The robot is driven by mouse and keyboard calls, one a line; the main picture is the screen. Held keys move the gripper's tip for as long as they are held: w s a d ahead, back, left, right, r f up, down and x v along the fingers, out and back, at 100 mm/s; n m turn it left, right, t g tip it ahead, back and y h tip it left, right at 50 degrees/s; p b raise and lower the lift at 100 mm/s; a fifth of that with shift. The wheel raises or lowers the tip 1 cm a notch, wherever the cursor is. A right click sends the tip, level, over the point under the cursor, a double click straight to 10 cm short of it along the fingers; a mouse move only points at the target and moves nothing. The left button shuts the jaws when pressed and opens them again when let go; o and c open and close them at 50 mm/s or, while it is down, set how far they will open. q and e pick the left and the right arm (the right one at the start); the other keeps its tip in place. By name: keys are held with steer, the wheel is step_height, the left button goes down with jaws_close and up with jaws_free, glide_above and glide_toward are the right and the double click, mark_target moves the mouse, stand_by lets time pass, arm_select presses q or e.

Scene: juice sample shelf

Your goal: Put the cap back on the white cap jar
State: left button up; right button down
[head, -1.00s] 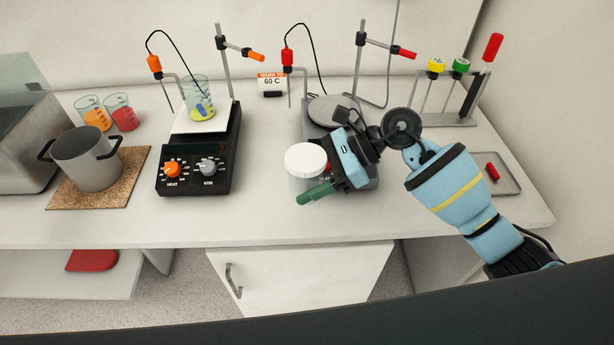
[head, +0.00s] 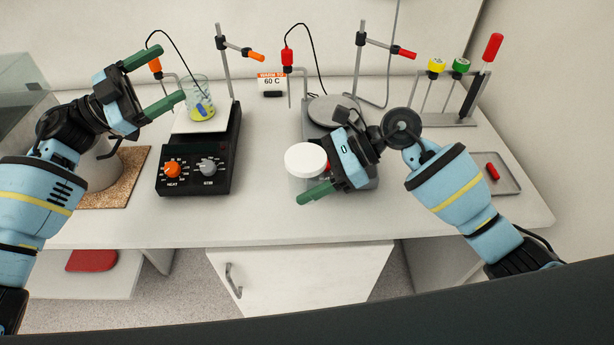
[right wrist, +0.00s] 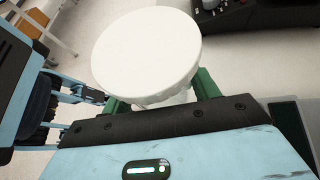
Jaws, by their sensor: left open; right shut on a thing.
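The white cap (head: 305,159) sits on top of the jar, whose pale body (head: 300,183) shows below it, in front of the right hotplate. The cap looks level; I cannot tell whether it is screwed down. My right gripper (head: 311,188) is shut on the jar below the cap, reaching in from the right. In the right wrist view the cap (right wrist: 146,50) fills the upper middle, with the green fingers either side of the jar beneath it. My left gripper (head: 173,80) is open and empty at the upper left, its fingers beside the beaker on the left hotplate.
The left hotplate (head: 195,172) carries a beaker (head: 201,108) with a probe. The right hotplate is partly behind my right gripper. A metal pot on a cork mat (head: 118,185) is mostly hidden by my left arm. A tray (head: 505,172) lies right. The front counter between hotplates is clear.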

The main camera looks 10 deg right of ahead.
arm_select(q)
steer(key=s+d+f+m+g+y, duration=0.1)
steer(key=s+d+f+m+g, duration=0.15)
steer(key=d+g, duration=0.35)
step_height(320, 180, up, 2)
steer(key=m+g+y, duration=0.1)
steer(key=y, duration=1.8)
glide_above(305, 157)
steer(key=shift+d, duration=0.1)
steer(key=shift+f, duration=4.05)
